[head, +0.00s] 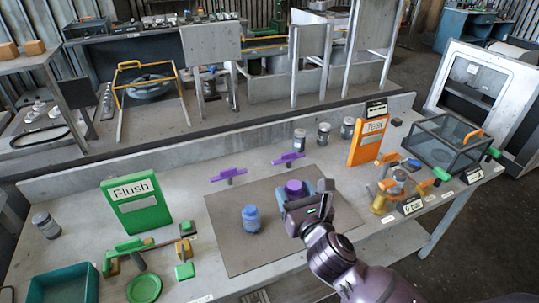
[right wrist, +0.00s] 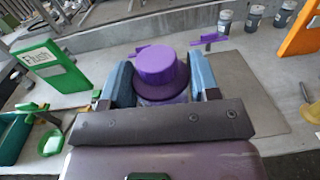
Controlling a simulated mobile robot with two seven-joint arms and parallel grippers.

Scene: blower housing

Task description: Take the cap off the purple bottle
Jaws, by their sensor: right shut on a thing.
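The purple bottle (head: 293,188) is at the middle of the bench, over the grey mat (head: 227,218). In the right wrist view its round purple cap (right wrist: 157,63) shows above a wider purple rim, with a paler part below. My right gripper (head: 305,190) is shut on the purple bottle, with a blue pad on each side; its fingers also show in the right wrist view (right wrist: 162,84). The bottle's lower part is hidden behind my gripper, so I cannot tell whether it touches the mat. My left gripper is not in view.
A blue bottle (head: 250,219) stands left on the mat. Two purple fixtures (head: 228,174) (head: 288,159) stand behind. A green Flush panel (head: 137,204), an orange Test panel (head: 369,140), a teal tray (head: 66,287) and a clear box (head: 447,143) surround the mat. The front-left mat is clear.

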